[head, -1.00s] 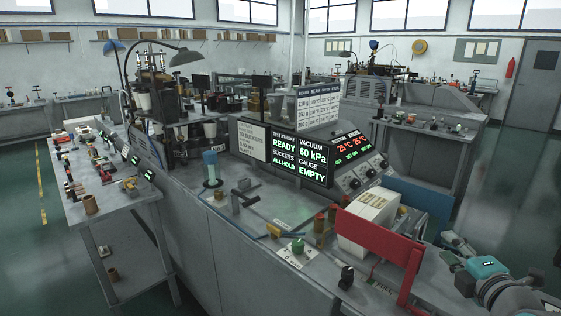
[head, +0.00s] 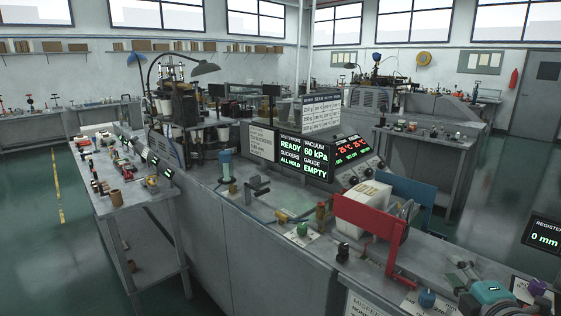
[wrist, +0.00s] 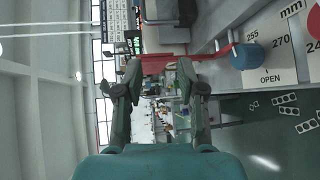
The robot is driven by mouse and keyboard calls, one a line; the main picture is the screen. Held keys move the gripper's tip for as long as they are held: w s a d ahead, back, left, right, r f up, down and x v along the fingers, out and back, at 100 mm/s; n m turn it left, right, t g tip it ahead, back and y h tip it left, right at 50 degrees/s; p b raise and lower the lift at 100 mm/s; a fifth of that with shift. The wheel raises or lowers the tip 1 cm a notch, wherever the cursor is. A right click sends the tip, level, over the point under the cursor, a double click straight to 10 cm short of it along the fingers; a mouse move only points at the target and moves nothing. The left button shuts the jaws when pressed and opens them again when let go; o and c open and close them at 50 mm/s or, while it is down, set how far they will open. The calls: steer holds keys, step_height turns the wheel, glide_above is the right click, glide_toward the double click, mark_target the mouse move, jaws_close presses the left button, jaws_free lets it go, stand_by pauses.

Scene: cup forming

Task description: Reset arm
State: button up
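My arm shows at the lower right of the head view, with its teal gripper body (head: 490,293) cut by the bottom edge. In the wrist view my gripper (wrist: 160,72) has its two dark fingers apart, with nothing between them. In the head view the fingers point away over the near bench corner, to the right of the red bracket (head: 370,218); the fingertips are hard to make out there.
The status screen (head: 303,155) reads READY, EMPTY. Green floor is open beyond.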

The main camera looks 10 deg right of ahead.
steer(key=s+a+f+m, duration=0.5)
steer(key=s+a+f, duration=0.2)
steer(key=f, duration=0.3)
steer(key=s+a+f+m, duration=0.5)
steer(key=s+a+f, duration=0.1)
steer(key=f, duration=0.5)
steer(key=s+a+f+m+y, duration=0.1)
steer(key=s+a+m, duration=0.2)
steer(key=s, duration=1)
steer(key=s+a+f+m+g+y, duration=0.1)
steer(key=s+a+m, duration=0.3)
steer(key=s, duration=1)
steer(key=shift+a, duration=1.1)
steer(key=shift+a, duration=0.1)
